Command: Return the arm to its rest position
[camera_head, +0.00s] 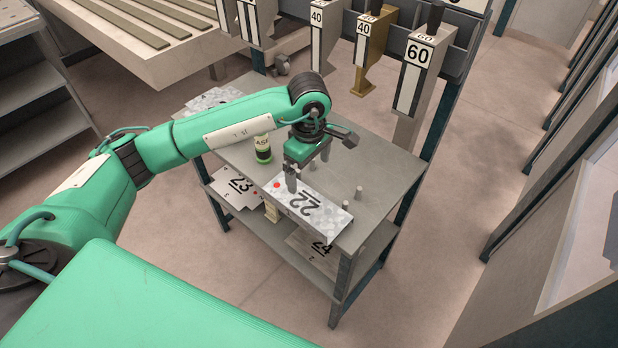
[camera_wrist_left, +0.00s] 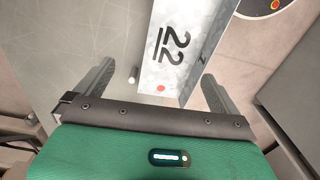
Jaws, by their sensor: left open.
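My left gripper (camera_head: 309,172) is open above the grey table (camera_head: 240,152), its fingers pointing down near the sheet-metal panel marked 22 (camera_head: 308,207). In the left wrist view the two fingers (camera_wrist_left: 158,88) stand wide apart, with the red-dotted end of the 22 panel (camera_wrist_left: 185,45) showing between them and beyond. The right finger is close to the panel's edge; I cannot tell whether it touches. Nothing is held. My left arm (camera_head: 200,138) reaches in from the left across the table. My right gripper is not in view.
A green-and-black can (camera_head: 263,149) stands on the table left of the gripper. Small pegs (camera_head: 358,193) stand by the panel. Panels marked 23 (camera_head: 236,186) and 24 (camera_head: 318,248) lie on the lower shelf. Numbered tools (camera_head: 415,80) hang on a rack behind.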

